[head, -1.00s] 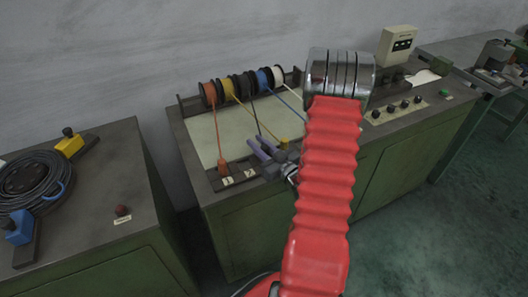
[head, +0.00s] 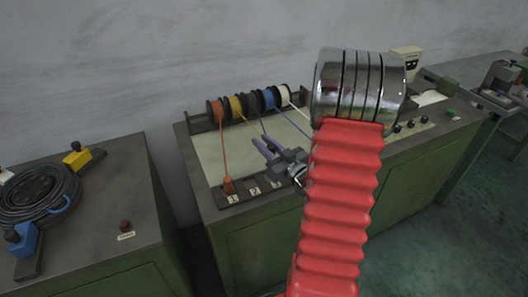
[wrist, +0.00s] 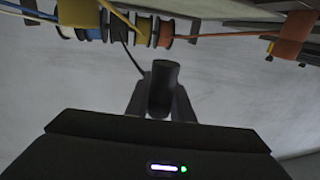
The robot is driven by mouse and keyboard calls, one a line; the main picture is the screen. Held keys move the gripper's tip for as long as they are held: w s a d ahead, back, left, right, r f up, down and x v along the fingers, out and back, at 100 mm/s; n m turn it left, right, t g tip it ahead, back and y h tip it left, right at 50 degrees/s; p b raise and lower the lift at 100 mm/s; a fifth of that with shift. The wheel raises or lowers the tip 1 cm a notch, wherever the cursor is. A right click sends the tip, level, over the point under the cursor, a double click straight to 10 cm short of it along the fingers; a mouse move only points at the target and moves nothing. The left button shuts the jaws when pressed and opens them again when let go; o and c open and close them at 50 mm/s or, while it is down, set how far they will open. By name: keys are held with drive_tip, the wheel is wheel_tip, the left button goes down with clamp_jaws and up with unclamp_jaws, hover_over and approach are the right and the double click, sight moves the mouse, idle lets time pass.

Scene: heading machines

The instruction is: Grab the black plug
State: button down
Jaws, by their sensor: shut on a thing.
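The black plug (wrist: 163,88) is a dark cylinder in the wrist view. It sits between the two fingers of my gripper (wrist: 160,100), which is shut on it. A black cable runs from it to the black spool (wrist: 119,27). In the head view my gripper (head: 264,148) is over the bench panel, right of and farther back than the orange plug (head: 228,186). I cannot make out the black plug in the head view.
A row of cable spools (head: 250,104) stands at the back of the panel. The orange plug is by label 1 on the front strip, with labels 2 and 3 beside it. A left bench (head: 100,195) holds a black cable coil (head: 35,190). A red button (head: 125,225) is there.

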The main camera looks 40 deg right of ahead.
drive_tip(key=shift+r, duration=0.8)
